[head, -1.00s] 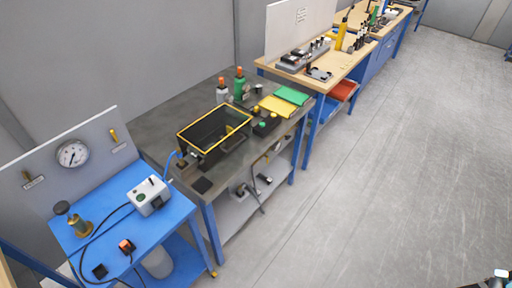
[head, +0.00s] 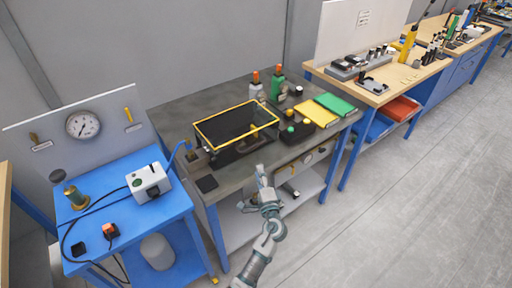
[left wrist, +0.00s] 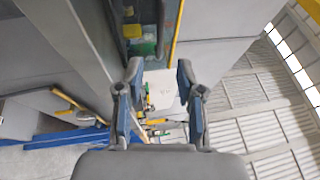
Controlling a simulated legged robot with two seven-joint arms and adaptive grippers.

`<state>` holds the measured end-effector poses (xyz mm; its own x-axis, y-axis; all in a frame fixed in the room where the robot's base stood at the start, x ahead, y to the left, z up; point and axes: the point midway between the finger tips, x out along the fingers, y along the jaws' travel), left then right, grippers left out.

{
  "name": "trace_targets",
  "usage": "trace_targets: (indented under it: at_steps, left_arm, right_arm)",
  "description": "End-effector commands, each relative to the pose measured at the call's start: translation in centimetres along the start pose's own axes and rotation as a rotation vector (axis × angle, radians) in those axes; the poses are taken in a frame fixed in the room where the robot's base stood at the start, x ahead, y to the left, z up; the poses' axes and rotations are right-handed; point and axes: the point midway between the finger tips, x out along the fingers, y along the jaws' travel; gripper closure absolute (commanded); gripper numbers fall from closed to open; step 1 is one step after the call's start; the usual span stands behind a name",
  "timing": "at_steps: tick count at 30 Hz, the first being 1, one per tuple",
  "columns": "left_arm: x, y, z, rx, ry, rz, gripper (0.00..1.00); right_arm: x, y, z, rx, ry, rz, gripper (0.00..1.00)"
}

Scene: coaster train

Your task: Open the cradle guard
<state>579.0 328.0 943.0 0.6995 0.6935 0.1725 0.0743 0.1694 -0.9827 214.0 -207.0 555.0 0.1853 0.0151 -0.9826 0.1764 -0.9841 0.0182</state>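The cradle guard (head: 197,128) is a dark see-through box cover with a yellow rim, on the grey bench (head: 172,107) in the head view. It looks down over a dark fixture, which it partly hides. My left gripper (head: 262,174) is at the bench's front edge, to the right of and in front of the guard, apart from it. In the left wrist view, my left gripper (left wrist: 159,75) has its two fingers spread with nothing between them. A yellow strip (left wrist: 178,30) shows beyond them; I cannot tell if it is the guard's rim. My right gripper is not in view.
Right of the guard are a black box with buttons (head: 297,133), a yellow folder (head: 315,112) and a green folder (head: 334,103). Bottles (head: 277,86) stand behind. A blue table (head: 150,210) with a white device (head: 149,181) is at left. Floor at right is clear.

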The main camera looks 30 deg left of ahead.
Motion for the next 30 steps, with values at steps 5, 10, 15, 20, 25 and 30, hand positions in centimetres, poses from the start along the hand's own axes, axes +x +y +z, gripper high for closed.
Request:
trace_targets:
  at_steps: [5, 10, 15, 20, 25, 30]
  left_arm:
    - [4.6, -0.1, 0.1, 0.000, -0.002, -0.001, 0.63]
    - [8.4, 0.0, 0.1, 0.000, -0.001, 0.000, 0.63]
    - [11.2, 0.1, 0.1, -0.001, 0.000, 0.002, 0.63]
    - [12.4, 0.2, 0.0, -0.002, 0.001, 0.002, 0.63]
    - [12.6, 0.1, 0.0, -0.002, 0.001, 0.002, 0.63]
    - [12.6, 0.1, 0.0, -0.002, 0.001, 0.002, 0.70]
  right_arm:
    - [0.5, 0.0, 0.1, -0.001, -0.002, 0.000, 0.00]
    - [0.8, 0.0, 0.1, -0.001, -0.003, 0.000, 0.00]
    - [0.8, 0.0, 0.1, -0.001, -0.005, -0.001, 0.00]
    - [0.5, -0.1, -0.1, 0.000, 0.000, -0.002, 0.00]
    - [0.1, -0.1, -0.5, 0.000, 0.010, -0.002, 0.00]
    - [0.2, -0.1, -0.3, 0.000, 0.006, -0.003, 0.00]
